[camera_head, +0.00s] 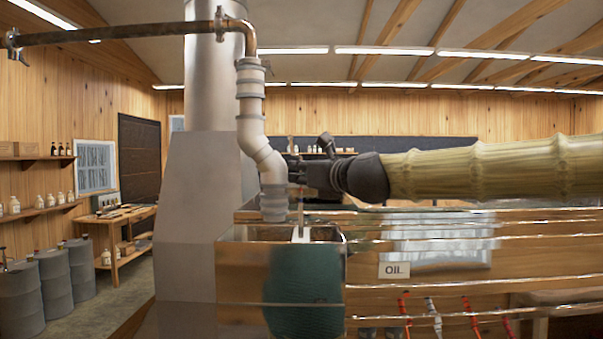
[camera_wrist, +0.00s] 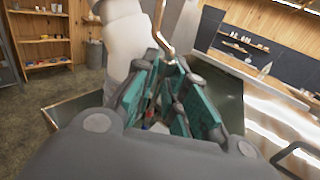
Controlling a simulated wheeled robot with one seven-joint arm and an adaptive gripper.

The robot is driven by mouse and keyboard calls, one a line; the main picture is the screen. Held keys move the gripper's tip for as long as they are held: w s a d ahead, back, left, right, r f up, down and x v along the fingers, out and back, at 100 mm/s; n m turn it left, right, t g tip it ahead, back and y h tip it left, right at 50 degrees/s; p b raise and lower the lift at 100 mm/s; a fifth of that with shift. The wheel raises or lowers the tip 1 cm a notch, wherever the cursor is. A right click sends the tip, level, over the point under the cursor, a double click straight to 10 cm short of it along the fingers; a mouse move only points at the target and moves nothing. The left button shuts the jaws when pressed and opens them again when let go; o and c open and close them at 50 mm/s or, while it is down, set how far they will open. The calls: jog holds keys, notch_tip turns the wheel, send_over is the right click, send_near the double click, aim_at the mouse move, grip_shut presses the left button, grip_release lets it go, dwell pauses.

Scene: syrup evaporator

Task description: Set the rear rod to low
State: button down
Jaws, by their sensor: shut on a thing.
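The rear rod (camera_head: 300,204) is thin and upright, and its lower part runs down into an open metal box. In the wrist view, a copper-coloured rod with a bent end (camera_wrist: 160,26) rises between the teal finger pads. My gripper (camera_head: 294,172) comes in from the right, level, above the box and beside the pale pipe. Its fingers (camera_wrist: 166,92) are closed on the rod. The fingers hide the gripped part, and I cannot read any height mark on the rod.
The pale elbowed pipe (camera_head: 262,155) stands close left of my gripper, beside the tall grey stack (camera_head: 193,200). The open metal box (camera_head: 240,233) lies below. An OIL sign (camera_head: 394,269) is to the right.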

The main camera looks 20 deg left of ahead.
jog(key=shift+f+b, duration=1.5)
jog(key=shift+f, duration=0.05)
jog(key=shift+a+f, duration=0.1)
jog(key=c, duration=1.8)
grip_release()
jog(key=shift+o, duration=0.7)
jog(key=shift+w, duration=0.15)
send_near(301, 187)
jog(key=shift+v, duration=0.8)
